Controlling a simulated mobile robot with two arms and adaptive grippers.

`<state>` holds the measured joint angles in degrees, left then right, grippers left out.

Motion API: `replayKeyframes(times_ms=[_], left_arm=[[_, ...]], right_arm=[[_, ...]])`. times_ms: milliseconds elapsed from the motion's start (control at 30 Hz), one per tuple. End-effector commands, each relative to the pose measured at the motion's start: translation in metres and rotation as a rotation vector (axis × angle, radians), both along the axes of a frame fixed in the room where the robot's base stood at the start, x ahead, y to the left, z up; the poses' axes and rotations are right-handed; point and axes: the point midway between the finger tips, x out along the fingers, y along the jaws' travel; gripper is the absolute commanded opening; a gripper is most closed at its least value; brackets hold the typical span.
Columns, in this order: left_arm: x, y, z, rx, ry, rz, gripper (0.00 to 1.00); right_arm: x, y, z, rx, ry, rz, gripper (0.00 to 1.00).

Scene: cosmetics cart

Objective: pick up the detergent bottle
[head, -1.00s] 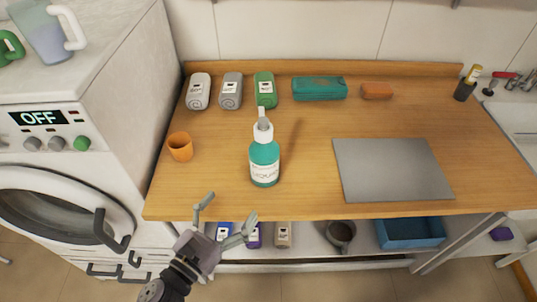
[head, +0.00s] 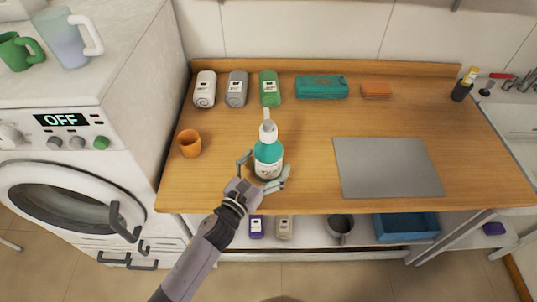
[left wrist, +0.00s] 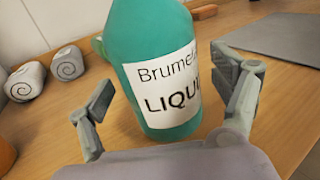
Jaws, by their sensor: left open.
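The detergent bottle (head: 268,152) is teal with a white cap and a white label, and stands upright on the wooden counter (head: 310,185). In the left wrist view the bottle (left wrist: 160,45) fills the middle, its label reading "Brume... LIQU...". My left gripper (head: 265,172) is open at the bottle's near side, with a finger on either side of its lower part. In the left wrist view my left gripper (left wrist: 165,100) shows gaps between both fingers and the bottle. My right gripper is not in view.
An orange cup (head: 189,144) stands left of the bottle. Several small packs, including a green one (head: 269,88), line the back with a teal pack (head: 321,87) and an orange block (head: 376,90). A grey board (head: 388,167) lies to the right.

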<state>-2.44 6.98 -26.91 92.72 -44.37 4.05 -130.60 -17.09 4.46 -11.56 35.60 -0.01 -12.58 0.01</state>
Motion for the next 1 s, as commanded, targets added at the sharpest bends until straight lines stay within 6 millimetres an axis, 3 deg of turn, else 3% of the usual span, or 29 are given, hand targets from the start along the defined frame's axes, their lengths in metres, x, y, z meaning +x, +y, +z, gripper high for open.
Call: replayKeyframes(times_ms=[367,1000], left_arm=[[0.0095,-0.0056,-0.0008,0.001,0.001,-0.001,0.85],[0.0092,-0.0055,-0.0007,0.001,0.001,-0.001,0.42]], right_arm=[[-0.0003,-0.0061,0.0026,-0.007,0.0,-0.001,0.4],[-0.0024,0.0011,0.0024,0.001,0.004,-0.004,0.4]])
